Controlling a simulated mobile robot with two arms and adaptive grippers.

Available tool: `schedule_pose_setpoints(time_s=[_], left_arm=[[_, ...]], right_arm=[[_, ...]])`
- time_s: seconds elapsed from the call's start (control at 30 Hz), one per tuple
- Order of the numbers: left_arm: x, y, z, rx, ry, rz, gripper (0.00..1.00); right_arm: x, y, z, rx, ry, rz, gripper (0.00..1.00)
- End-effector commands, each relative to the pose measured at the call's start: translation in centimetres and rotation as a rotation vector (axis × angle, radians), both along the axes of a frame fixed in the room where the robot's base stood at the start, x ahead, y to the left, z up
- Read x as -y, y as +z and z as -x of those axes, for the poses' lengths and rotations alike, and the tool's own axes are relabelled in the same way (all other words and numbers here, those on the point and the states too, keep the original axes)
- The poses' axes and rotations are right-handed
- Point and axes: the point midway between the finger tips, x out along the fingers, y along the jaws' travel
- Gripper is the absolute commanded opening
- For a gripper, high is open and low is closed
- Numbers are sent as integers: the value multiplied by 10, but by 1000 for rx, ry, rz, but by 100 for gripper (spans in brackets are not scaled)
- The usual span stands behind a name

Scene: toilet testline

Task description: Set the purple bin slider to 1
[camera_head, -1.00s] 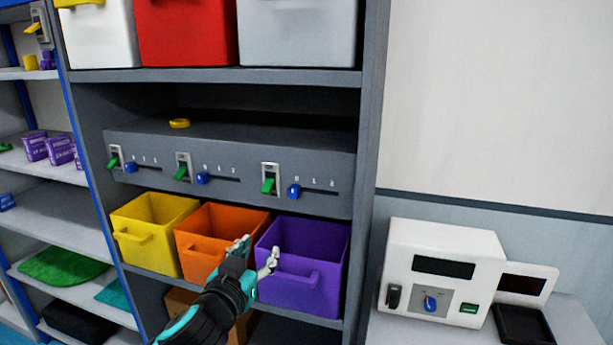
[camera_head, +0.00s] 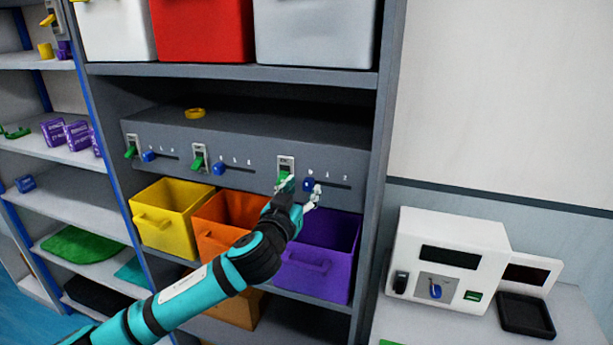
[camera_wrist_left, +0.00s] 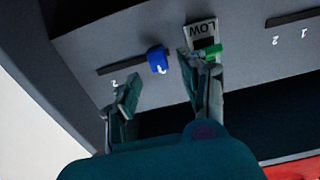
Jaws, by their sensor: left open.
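The purple bin (camera_head: 325,265) sits on the shelf, at the right end of a row of bins. Above it on the grey panel (camera_head: 250,172) is a blue slider knob (camera_head: 308,184) in a dark slot marked 0, 1, 2. The knob stands at the slot's left, 0 end. In the left wrist view the blue knob (camera_wrist_left: 156,60) shows ahead, between the fingers. My left gripper (camera_head: 300,190) is open at the panel, its fingers on either side of the knob; contact is unclear. One finger is close to the green switch (camera_wrist_left: 207,52). My right gripper is out of view.
Two more sliders with blue knobs and green switches lie left on the panel. The yellow bin (camera_head: 170,215) and orange bin (camera_head: 225,215) stand beside the purple one. A shelf post (camera_head: 375,150) bounds the right side. A white device (camera_head: 448,255) stands on the right table.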

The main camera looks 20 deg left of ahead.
Motion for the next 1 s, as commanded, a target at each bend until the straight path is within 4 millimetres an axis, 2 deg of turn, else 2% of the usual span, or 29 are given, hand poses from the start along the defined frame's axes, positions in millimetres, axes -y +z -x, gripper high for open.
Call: schedule_pose_setpoints(time_s=[0.1,0.23,0.6,0.93,1.0], left_arm=[[1,3,-18,0,1,0,44],[1,1,-29,0,1,-1,44],[1,0,-34,0,0,-1,44],[1,0,-34,0,0,-1,1],[1,0,-34,0,0,-1,0]], right_arm=[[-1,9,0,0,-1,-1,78],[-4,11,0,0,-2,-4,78],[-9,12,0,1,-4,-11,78],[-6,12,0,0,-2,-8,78],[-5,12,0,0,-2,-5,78]])
